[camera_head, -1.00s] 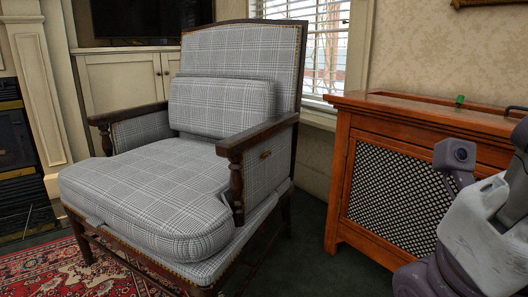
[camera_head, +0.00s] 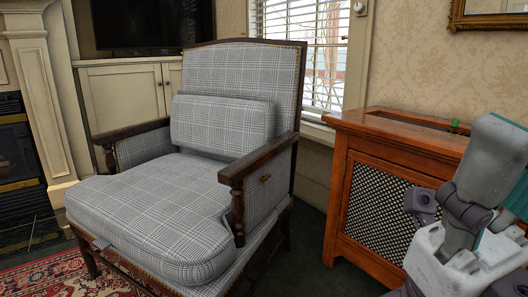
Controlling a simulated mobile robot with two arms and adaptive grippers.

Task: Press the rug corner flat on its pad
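A red patterned rug (camera_head: 45,280) shows at the bottom left, on the dark floor in front of and under the armchair. Only a part of it is in view. I cannot make out a raised corner or a pad; the picture edge and the chair hide the rest of the rug. Parts of my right arm stand at the lower right, in front of the wooden cabinet. I see no fingers of my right gripper. My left gripper is not in view.
A grey checked armchair (camera_head: 150,205) with dark wooden arms fills the middle. The orange-brown cabinet (camera_head: 345,190) with a lattice front stands to its right, a small green object (camera_head: 454,125) on top. A fireplace (camera_head: 18,150) is at far left. Dark floor (camera_head: 308,240) lies between chair and cabinet.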

